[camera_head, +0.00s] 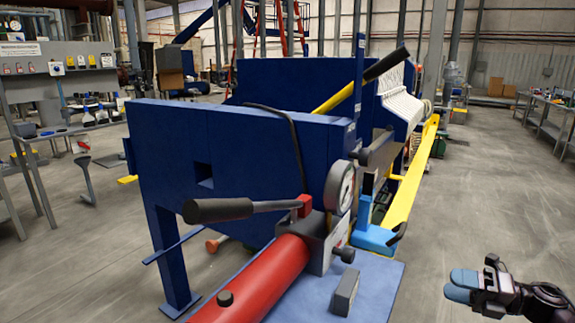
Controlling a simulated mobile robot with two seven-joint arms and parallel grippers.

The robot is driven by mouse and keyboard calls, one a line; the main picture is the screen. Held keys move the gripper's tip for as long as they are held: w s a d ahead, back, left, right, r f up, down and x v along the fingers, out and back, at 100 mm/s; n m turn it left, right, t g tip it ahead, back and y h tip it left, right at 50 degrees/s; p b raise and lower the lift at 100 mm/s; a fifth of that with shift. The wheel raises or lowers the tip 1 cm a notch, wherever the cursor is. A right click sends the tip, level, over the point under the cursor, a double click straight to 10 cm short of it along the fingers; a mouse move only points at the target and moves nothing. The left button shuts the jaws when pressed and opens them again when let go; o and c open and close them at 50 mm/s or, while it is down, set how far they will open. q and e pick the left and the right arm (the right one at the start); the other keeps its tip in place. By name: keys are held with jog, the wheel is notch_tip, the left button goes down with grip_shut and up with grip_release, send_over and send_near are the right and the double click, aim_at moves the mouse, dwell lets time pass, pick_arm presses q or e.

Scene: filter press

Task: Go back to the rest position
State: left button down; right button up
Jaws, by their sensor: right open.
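My right gripper (464,287) is at the lower right, over the bare floor to the right of the filter press. Its light blue fingertips point left; it holds nothing that I can see and is clear of the press. My left gripper is not in view. The blue filter press (240,150) fills the middle of the view. In front of it is a red hydraulic cylinder (262,280) with a black-handled lever (235,209) pointing left and a round pressure gauge (340,187).
A blue plate (380,278) lies under the pump, left of my right gripper. A yellow rail (412,180) runs back along the press. A grey tool bench (70,130) stands at the left, a workbench (549,123) at the far right. The right floor is clear.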

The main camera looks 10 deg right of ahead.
pick_arm(q)
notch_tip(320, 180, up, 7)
jog(key=p, duration=0.8)
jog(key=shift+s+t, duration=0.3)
pick_arm(e)
jog(key=s+a+f+m+h, duration=0.4)
jog(key=s+m+h, duration=0.1)
jog(key=s+m, duration=0.6)
jog(key=s+a+f+m+t+h, duration=0.1)
jog(key=s+a+f+m+h, duration=0.4)
jog(key=s+m, duration=0.5)
jog(key=s+a+f+m+t+h, duration=0.1)
jog(key=s+a+f+m+h, duration=0.3)
jog(key=s+m, duration=0.7)
jog(key=shift+s+a+f+m+h, duration=0.15)
jog(key=shift+s+f+m+h, duration=0.35)
jog(key=shift+h, duration=0.4)
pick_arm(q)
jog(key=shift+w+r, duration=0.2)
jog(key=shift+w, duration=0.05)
pick_arm(e)
jog(key=shift+w+f, duration=0.1)
jog(key=shift+w, duration=0.1)
